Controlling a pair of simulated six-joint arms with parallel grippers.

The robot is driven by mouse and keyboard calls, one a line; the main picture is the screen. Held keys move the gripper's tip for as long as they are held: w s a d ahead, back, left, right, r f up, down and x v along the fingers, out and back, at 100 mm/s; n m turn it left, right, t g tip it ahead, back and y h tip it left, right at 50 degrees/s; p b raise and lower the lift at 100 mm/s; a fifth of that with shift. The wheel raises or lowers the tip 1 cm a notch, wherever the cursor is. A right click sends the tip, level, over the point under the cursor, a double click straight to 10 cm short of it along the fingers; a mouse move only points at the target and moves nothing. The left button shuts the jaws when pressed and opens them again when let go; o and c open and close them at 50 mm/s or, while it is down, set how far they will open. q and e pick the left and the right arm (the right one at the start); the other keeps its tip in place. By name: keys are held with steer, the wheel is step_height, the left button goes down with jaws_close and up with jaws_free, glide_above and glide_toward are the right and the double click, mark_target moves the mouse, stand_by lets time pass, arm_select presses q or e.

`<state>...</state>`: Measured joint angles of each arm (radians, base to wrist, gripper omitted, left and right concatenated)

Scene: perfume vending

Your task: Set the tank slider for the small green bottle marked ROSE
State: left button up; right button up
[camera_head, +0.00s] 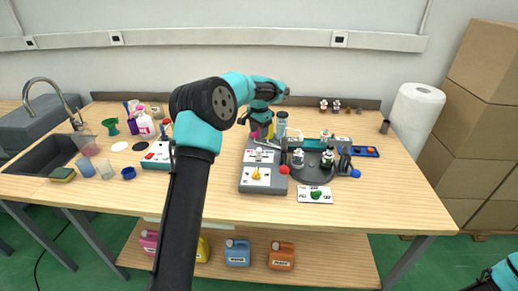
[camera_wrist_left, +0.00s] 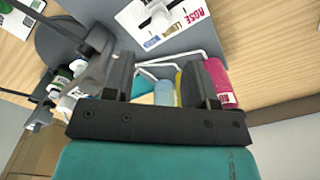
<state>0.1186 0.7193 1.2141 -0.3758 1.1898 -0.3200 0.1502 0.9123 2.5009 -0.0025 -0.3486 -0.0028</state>
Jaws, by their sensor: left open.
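The grey dispensing machine (camera_head: 245,185) stands mid-table. Its upper white panel carries a pale slider knob (camera_head: 260,154); in the left wrist view the panel (camera_wrist_left: 178,30) reads ROSE at one end, with other tank names beside it, and the knob (camera_wrist_left: 158,17) sits over its slots. A lower panel has a yellow knob (camera_head: 256,174). My left gripper (camera_wrist_left: 166,85) is open, with nothing between its fingers, above the coloured tanks behind the panel and apart from the knob. A bottle with green (camera_head: 327,159) stands on the dark turntable (camera_head: 311,177). My right gripper is out of view.
A card with a green shape (camera_head: 315,195) lies in front of the turntable. Pink (camera_wrist_left: 222,86), yellow and blue tanks sit near my left fingers. The front right table is clear.

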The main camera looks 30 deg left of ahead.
mark_target(259, 149)
arm_select(q)
step_height(259, 149, down, 9)
steer(key=shift+f, duration=0.1)
stand_by(0.3)
jaws_close()
stand_by(0.5)
